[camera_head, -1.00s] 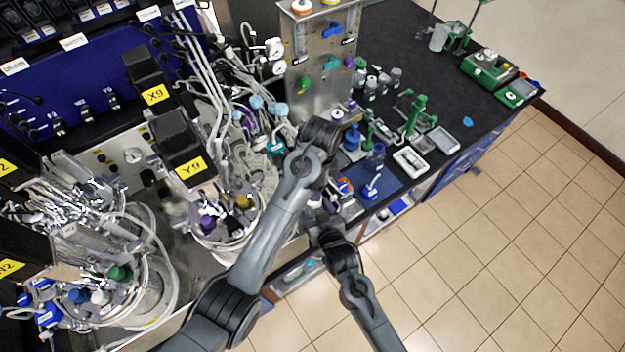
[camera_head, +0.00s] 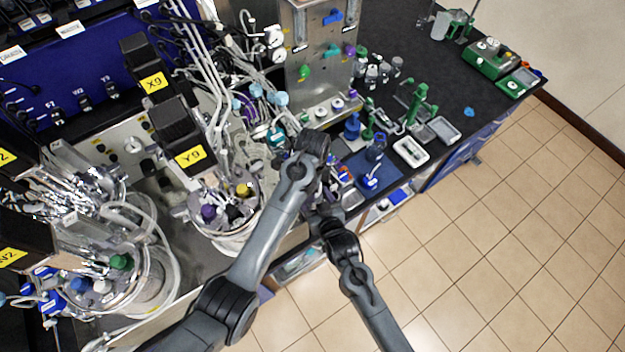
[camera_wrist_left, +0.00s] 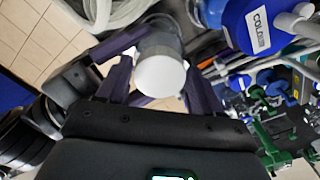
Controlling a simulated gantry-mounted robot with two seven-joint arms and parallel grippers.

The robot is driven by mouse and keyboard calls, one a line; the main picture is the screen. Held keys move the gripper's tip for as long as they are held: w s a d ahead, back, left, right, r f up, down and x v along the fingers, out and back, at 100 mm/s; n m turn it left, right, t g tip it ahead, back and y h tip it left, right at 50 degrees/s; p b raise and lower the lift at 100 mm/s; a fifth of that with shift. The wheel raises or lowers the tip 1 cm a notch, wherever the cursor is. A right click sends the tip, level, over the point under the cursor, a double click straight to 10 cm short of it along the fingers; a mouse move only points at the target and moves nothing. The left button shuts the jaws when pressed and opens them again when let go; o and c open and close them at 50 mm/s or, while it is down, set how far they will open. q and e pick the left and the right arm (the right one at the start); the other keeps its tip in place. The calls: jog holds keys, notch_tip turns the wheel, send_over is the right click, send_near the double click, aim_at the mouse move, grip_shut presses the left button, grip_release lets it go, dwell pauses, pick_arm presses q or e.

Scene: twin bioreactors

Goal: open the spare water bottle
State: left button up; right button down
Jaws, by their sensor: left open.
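In the left wrist view, a white round top (camera_wrist_left: 161,75) on a greyish cylindrical body (camera_wrist_left: 160,45) lies between the purple fingers of my left gripper (camera_wrist_left: 165,62). The gripper is open around it, and I cannot tell if the fingers touch it. I cannot tell for certain that this is the spare water bottle. In the head view, my left arm hides this spot and the gripper. My right gripper (camera_head: 325,208) is mostly hidden beside the left wrist, below the bench front. Its jaws cannot be made out.
A blue part labelled COLD (camera_wrist_left: 258,30) is close on the right in the wrist view. The reactor vessel (camera_head: 228,215) stands left of my arms. The tiled floor (camera_head: 500,250) is clear.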

pick_arm(q)
jog(key=shift+c, duration=0.2)
jog(key=c, duration=0.8)
jog(key=n, duration=0.3)
jog(key=shift+c, duration=0.2)
jog(key=n, duration=0.5)
jog(key=shift+n, duration=0.3)
jog(key=n, duration=1.5)
jog(key=shift+r, duration=0.25)
